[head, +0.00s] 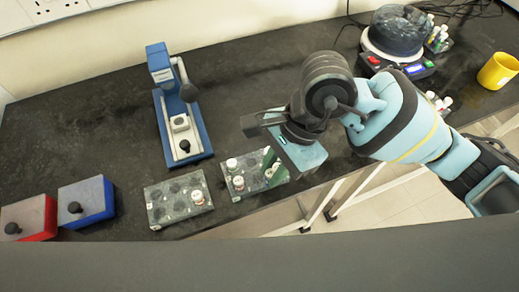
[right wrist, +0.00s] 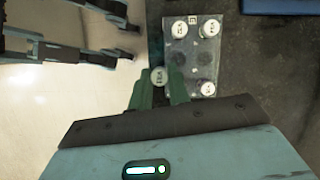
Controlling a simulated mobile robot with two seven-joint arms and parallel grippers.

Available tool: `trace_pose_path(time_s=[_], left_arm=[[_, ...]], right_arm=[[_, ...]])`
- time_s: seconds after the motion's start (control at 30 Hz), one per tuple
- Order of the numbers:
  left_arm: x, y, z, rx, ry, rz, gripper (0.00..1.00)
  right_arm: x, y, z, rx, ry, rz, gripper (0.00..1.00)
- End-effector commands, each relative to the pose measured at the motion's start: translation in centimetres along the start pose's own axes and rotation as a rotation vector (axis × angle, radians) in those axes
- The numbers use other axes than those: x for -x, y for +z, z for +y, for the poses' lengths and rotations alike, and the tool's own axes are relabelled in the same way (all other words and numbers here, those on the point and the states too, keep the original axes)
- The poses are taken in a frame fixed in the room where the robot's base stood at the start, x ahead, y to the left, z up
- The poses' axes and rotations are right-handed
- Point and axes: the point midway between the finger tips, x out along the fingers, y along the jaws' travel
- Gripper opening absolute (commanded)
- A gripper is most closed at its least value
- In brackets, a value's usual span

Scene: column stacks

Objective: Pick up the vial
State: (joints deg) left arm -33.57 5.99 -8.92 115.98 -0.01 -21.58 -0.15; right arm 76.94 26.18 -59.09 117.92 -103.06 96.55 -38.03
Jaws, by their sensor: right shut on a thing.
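My right gripper (head: 269,162) comes in from the right, pointing down over the right-hand rack. In the right wrist view its green fingers (right wrist: 158,92) are shut on a white-capped vial (right wrist: 157,77). The held vial shows beside the rack's edge in that view; its height above the rack is hard to tell. The rack (right wrist: 188,56) also holds several other white-capped vials, such as one (right wrist: 208,28) at a corner. In the head view the gripper partly hides this rack (head: 252,189). My left gripper is not identifiable in either view.
A second rack (head: 165,217) with one vial (head: 198,196) stands to the left. A blue-and-white device (head: 160,110) stands behind. Red (head: 28,218) and blue (head: 87,201) boxes sit at far left. A round-topped device (head: 395,35) and yellow mug (head: 498,71) stand back right.

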Motion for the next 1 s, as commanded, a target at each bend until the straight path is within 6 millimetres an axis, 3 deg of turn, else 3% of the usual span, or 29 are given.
trace_pose_path(time_s=[0.3,0.5,0.77,1.0], left_arm=[[-0.5,0.2,0.0,0.001,0.001,0.0,0.36],[-0.6,0.4,-0.1,0.001,0.001,-0.003,0.36],[-0.7,0.4,-0.1,-0.001,0.001,-0.003,0.36],[-0.7,0.4,-0.1,-0.001,0.001,-0.003,0.36]], right_arm=[[0.5,-0.1,6.1,0.0,0.001,0.0,0.0],[0.8,-0.1,8.3,0.0,0.001,0.0,0.0],[0.9,-0.1,9.1,-0.001,0.001,0.0,0.0],[1.0,-1.1,8.3,0.064,0.029,0.002,0.0]])
